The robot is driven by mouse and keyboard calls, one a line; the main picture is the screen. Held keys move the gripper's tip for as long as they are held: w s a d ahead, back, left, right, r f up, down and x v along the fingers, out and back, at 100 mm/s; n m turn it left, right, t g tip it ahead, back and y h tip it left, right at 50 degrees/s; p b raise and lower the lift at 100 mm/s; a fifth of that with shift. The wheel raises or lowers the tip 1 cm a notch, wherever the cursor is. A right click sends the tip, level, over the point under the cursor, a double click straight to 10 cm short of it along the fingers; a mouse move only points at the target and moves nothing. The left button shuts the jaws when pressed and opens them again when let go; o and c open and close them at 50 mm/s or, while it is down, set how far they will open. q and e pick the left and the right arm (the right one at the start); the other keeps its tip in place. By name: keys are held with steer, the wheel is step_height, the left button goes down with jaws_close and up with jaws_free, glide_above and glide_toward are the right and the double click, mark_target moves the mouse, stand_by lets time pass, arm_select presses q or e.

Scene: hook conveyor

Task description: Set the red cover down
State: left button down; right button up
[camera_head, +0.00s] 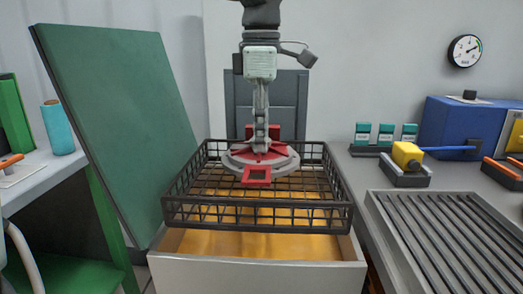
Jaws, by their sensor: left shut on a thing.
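The red cover (257,174) shows at the centre of the head view, red parts on a round grey plate. It appears inside the black wire basket (340,215), a little above or on the mesh; I cannot tell whether it touches. My left gripper (260,138) points down from the top of the view, with its narrow fingers shut on the cover's upper middle. The fingertips are small and partly merge with the red parts. My right gripper is not in view.
The basket sits over an open pale box (255,277) with a yellow inside. A green panel (115,110) leans at left. At right are a slatted grey rack (440,240), a yellow-and-black tool (405,165) and a blue case (455,130). A dark chair-like back (292,105) stands behind.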

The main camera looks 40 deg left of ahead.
arm_select(q)
steer(key=shift+w+a, duration=0.1)
steer(key=shift+w, duration=0.1)
steer(key=shift+f, duration=2)
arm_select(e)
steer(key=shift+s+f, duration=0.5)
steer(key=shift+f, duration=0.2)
arm_select(q)
steer(key=c, duration=1.1)
jaws_free()
steer(key=shift+o, duration=0.2)
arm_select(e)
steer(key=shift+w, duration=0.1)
